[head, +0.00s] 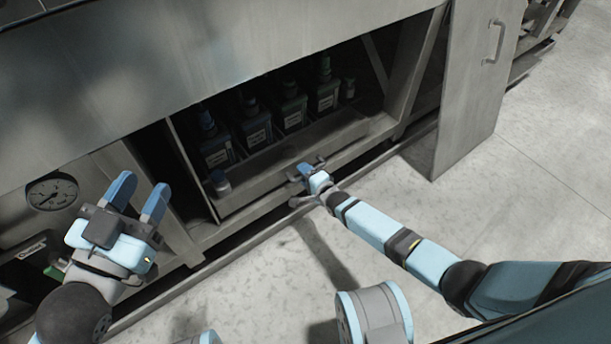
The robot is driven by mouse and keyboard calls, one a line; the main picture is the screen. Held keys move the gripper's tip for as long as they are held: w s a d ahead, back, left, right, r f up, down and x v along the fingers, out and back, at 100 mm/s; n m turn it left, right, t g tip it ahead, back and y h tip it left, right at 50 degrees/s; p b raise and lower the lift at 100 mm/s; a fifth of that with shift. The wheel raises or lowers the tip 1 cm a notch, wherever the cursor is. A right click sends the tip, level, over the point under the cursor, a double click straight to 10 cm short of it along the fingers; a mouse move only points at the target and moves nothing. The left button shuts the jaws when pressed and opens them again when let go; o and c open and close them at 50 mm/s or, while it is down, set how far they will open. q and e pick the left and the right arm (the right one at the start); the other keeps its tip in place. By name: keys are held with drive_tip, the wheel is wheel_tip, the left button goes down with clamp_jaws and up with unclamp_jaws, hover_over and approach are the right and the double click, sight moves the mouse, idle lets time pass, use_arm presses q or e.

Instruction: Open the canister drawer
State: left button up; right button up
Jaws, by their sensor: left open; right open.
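The canister drawer (268,187) is a low metal tray inside the open bay of the washer. Several labelled canisters (256,128) stand in a row in it. Its handle (318,162) is on the drawer front, partly hidden by my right gripper. My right gripper (303,172) is open at the handle; I cannot tell whether the handle lies between its fingers. My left gripper (139,192) is open and empty, raised in front of the panel left of the bay.
A grey door (478,85) with a handle stands open right of the bay. A pressure gauge (51,192) is on the panel at the left. A metal rail (270,227) runs along the washer's foot. The floor (545,170) at the right is clear.

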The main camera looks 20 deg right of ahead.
clamp_jaws()
use_arm(q)
drive_tip(key=shift+s, duration=0.1)
use_arm(e)
drive_tip(key=shift+s, duration=0.1)
